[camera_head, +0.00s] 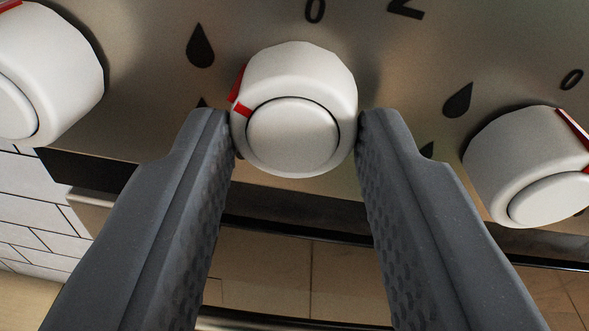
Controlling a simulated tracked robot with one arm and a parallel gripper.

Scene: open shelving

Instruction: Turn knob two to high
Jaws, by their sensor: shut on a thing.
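A white round knob (292,133) with a raised front cap sits on a metal control panel (150,110) in the upper middle of the view. A red mark shows on its left side, pointing left and slightly up. My gripper (296,135) has its two grey fingers on either side of this knob, with the fingertips against its left and right edges. It is shut on the knob. I cannot tell from any label which number this knob has.
Another white knob (40,75) is at the upper left, and one more (530,165) is at the right, near my right finger. Black drop symbols and a "0" are printed on the panel. White wall tiles (35,215) show at the lower left. Below the panel is a dark edge.

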